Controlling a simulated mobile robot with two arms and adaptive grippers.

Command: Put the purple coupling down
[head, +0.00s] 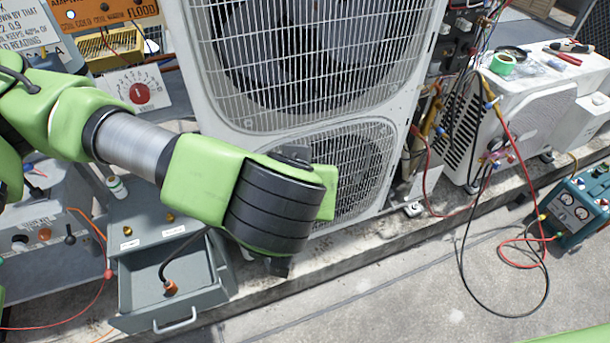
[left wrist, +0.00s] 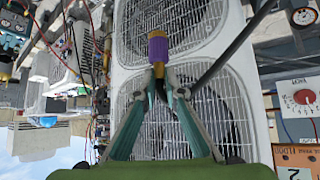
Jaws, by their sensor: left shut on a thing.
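The purple coupling (left wrist: 158,48) shows in the left wrist view with a brass-coloured lower end, in front of the white condenser's grille. My left gripper (left wrist: 160,78) is shut on it at that lower end, and a dark hose runs beside the fingers towards the upper right. In the head view my left arm reaches in front of the condenser (head: 404,100), and its wrist hides the fingers and the coupling. My right gripper is in neither view.
Below my left arm stands a grey box with an open drawer (head: 190,322); an orange-ended hose (head: 170,288) hangs into it. A red-knob dial panel (head: 139,93) is at left. A teal gauge box (head: 580,212) and loose hoses lie right; the front floor is mostly clear.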

